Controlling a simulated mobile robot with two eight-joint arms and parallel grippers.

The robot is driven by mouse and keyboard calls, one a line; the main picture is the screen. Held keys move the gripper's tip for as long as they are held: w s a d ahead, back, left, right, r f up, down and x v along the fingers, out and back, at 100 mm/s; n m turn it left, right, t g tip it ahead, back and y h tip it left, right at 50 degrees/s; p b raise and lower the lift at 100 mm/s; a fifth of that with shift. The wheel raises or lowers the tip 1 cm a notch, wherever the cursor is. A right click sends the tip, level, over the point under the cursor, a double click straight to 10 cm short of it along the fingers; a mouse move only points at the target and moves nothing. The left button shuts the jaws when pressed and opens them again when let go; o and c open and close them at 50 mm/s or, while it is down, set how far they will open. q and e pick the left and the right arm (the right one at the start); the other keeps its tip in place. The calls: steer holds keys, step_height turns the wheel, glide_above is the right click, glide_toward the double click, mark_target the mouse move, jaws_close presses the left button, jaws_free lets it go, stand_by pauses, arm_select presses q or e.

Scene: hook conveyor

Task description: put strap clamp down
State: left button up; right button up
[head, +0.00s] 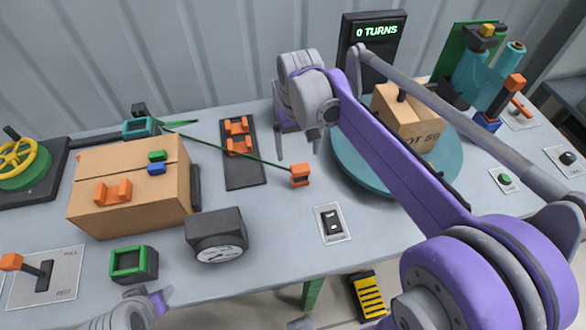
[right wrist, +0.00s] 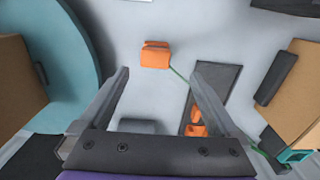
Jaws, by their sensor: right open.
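The orange strap clamp (head: 300,175) lies on the grey table at the end of a thin green strap, and shows in the right wrist view (right wrist: 155,55). The strap runs back to a teal-and-black buckle (head: 137,127) by the cardboard box (head: 130,185). My right gripper (head: 297,147) is open and empty above the table, behind the clamp. In the right wrist view its fingers (right wrist: 160,72) stand wide apart, with the clamp beyond their tips and apart from them. Part of my left arm shows at the bottom left; its jaws are hidden.
A dark rack (head: 245,178) with orange clips lies left of the gripper. A teal turntable (head: 350,168) carrying a carton (head: 405,115) is at right, partly behind my right arm. A dial gauge (head: 217,235) and a switch plate (head: 332,223) stand in front. Table around the clamp is clear.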

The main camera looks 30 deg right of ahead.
mark_target(301, 167)
steer(key=f, duration=0.4)
steer(key=shift+s+a, duration=0.1)
steer(key=shift+s, duration=0.1)
steer(key=shift+w+d+f, duration=0.1)
steer(key=shift+d+f, duration=0.05)
steer(key=shift+f, duration=0.85)
steer(key=shift+s+d+f, duration=0.1)
steer(key=shift+d+f, duration=0.1)
steer(key=shift+f, duration=0.8)
steer(key=shift+w+d+f, duration=0.1)
steer(key=shift+d+f, duration=0.05)
steer(key=shift+f, duration=0.85)
jaws_close()
